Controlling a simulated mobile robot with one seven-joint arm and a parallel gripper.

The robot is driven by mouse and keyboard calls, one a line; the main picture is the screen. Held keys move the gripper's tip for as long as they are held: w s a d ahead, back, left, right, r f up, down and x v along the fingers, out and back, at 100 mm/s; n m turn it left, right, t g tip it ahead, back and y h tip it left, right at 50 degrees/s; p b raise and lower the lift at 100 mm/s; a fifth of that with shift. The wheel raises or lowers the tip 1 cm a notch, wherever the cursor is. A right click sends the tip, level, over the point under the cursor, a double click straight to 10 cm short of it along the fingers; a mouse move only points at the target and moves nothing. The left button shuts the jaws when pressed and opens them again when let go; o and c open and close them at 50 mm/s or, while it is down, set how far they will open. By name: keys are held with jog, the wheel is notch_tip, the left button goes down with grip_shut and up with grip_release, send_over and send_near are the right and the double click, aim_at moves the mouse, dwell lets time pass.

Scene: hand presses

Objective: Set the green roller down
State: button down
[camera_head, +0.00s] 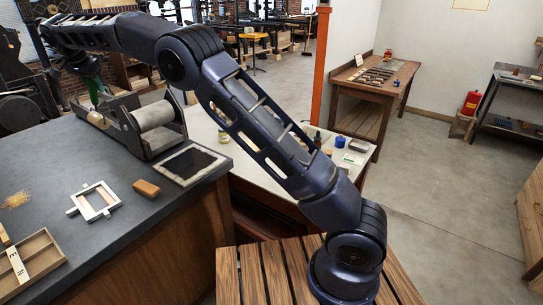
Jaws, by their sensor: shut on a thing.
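The green roller (95,88) shows as a green part at the upper left, at the far end of the dark worktop (85,150). My gripper (88,72) is at the end of my dark blue arm, right above the green part, and is shut on it. The fingers are small and partly hidden. A press with a large grey cylinder (154,115) stands just to the right and in front. Its side plate hides the roller's lower end, so I cannot tell whether it touches the worktop.
A black slab with a pale border (188,163), a brown block (146,188), a white frame (98,200) and a wooden tray (38,262) lie on the worktop. Bare worktop lies between them. A pale table (205,130) stands behind.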

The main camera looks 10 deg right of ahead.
notch_tip(320, 180, up, 9)
jog(key=shift+f, duration=0.1)
jog(key=w+d+r+m+h, duration=0.15)
jog(key=w+d, duration=0.35)
jog(key=d, duration=0.7)
jog(key=w+d+r, duration=0.2)
jog(key=w+d, duration=0.2)
jog(key=d, duration=0.9)
jog(key=w+d+r+m, duration=0.1)
jog(key=w+d, duration=0.4)
jog(key=d, duration=0.7)
jog(key=s+d+f+m+h, duration=0.1)
jog(key=s+d, duration=0.1)
jog(key=d, duration=1)
jog(key=s+d+f, duration=0.2)
jog(key=s+d, duration=0.1)
jog(key=d, duration=0.8)
jog(key=s+d+f+m+h, duration=0.1)
jog(key=s+d, duration=0.1)
jog(key=d, duration=1)
notch_tip(320, 180, down, 41)
jog(key=shift+s+f, duration=0.15)
jog(key=shift+f, duration=0.15)
